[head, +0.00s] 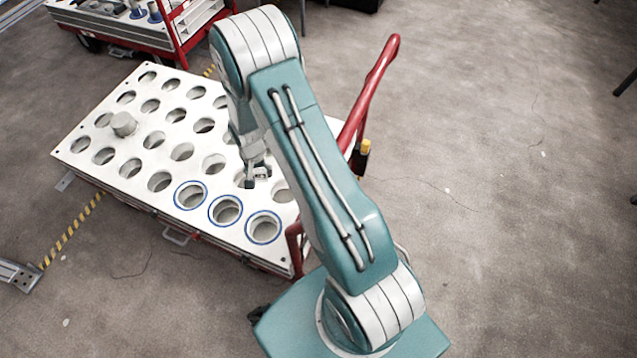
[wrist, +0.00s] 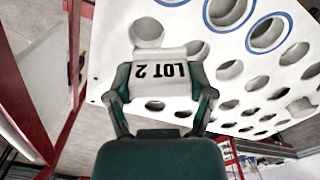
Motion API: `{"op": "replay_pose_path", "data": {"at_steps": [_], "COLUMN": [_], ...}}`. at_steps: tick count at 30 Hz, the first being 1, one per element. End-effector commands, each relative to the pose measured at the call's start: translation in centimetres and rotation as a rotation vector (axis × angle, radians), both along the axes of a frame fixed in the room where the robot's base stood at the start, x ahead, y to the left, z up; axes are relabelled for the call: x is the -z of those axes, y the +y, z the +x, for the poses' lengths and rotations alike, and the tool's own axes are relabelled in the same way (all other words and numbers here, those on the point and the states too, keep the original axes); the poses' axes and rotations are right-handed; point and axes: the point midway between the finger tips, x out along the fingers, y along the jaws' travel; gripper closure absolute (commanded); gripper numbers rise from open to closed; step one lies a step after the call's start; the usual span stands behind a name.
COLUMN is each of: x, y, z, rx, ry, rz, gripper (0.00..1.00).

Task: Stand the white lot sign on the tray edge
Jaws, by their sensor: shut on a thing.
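The white lot sign (wrist: 158,75) is between the two fingers of my gripper (wrist: 160,88) in the wrist view. Its face reads "LOT 2", upside down in this picture. The gripper is shut on it. In the head view my gripper (head: 257,177) is over the near right part of the white tray (head: 72,150), beside the blue-ringed holes. The sign cannot be made out clearly there. The tray also shows in the wrist view (wrist: 112,42), behind the sign. I cannot tell whether the sign touches the tray.
The tray has many round holes, several of them open. A grey plug (head: 123,124) stands in one towards the left. A red handle (head: 372,88) rises at the cart's right side. Another cart (head: 115,32) stands at the back left. The floor at right is mostly clear.

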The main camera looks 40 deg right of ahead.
Motion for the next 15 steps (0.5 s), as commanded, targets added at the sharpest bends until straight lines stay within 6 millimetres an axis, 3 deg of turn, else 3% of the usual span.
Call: {"op": "replay_pose_path", "data": {"at_steps": [1,6,11,15], "x": [2.8,9.6,12.7,13.6], "y": [-0.4,-1.5,-1.9,-2.4], "z": [-1.9,-7.0,-10.1,-10.5], "rx": [0.071,0.309,0.446,0.485], "ry": [0.015,0.014,0.006,0.001], "rz": [0.001,0.002,0.0,0.001], "gripper": [0.55,0.55,0.55,0.55]}}
